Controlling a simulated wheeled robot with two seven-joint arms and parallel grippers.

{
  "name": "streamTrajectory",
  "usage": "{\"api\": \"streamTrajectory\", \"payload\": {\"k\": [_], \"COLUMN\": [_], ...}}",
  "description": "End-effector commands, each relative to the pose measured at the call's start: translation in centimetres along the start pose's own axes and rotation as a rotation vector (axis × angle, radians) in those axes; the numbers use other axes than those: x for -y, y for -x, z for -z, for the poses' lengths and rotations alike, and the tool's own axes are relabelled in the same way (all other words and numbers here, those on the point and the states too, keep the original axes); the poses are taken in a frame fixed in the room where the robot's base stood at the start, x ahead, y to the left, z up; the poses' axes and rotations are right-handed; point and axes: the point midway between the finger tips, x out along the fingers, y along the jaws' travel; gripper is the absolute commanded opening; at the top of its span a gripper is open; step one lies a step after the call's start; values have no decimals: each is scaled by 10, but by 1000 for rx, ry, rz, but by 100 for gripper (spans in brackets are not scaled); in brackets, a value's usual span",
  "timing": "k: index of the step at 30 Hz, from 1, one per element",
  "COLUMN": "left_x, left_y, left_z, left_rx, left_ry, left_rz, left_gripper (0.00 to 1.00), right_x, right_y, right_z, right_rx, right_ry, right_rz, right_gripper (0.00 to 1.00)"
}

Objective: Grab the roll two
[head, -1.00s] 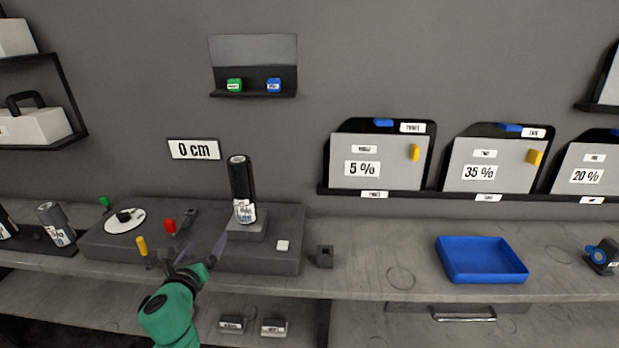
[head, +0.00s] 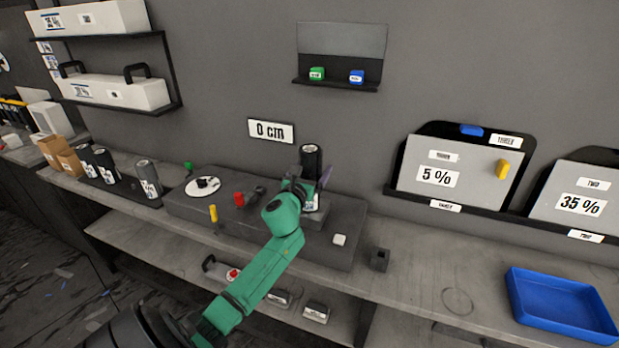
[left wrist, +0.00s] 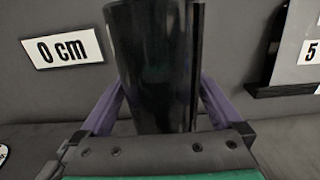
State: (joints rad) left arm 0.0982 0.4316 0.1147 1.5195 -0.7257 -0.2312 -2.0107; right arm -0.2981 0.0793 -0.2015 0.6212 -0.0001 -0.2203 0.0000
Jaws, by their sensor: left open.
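A tall black roll (head: 311,160) with a white label stands upright on the raised dark grey unit (head: 345,222). My left gripper (head: 314,182) is at this roll, partly hidden by my green wrist. In the left wrist view the roll (left wrist: 152,65) fills the middle. The open purple fingers of my left gripper (left wrist: 163,98) lie along its two sides. Whether they touch it I cannot tell. More rolls (head: 148,178) stand on a dark rack at the left; I cannot read which number any roll has. My right gripper is not in view.
A "0 cm" sign (head: 270,131) hangs behind the unit. A yellow peg (head: 213,213), red knob (head: 239,199) and white button (head: 339,239) are on or by the unit. A blue tray (head: 562,305) sits at the right. The counter between unit and tray is mostly clear.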

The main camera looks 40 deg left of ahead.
Motion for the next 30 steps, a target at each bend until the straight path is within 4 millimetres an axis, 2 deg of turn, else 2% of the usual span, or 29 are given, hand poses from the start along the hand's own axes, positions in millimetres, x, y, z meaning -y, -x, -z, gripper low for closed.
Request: {"api": "streamTrajectory", "payload": {"k": [7,11,12,15,24,28,30], "left_x": [0,0,0,0,0,-1,0], "left_y": [-5,-5,-5,-4,-5,-5,-5], "left_z": [1,1,1,1,-4,-17,-31], "left_rx": [-2,-2,-2,-1,2,4,5], "left_ry": [0,0,0,0,-1,-3,-6], "left_rz": [1,1,1,1,1,1,2], "left_gripper": [100,50,35,0,0,0,0], "right_x": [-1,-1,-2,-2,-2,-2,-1], "right_y": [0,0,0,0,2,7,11], "right_z": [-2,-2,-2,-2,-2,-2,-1], "right_rx": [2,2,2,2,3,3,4], "right_ry": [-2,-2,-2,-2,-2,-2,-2], "right_rz": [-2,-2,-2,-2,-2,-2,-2], "right_gripper": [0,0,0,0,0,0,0]}}
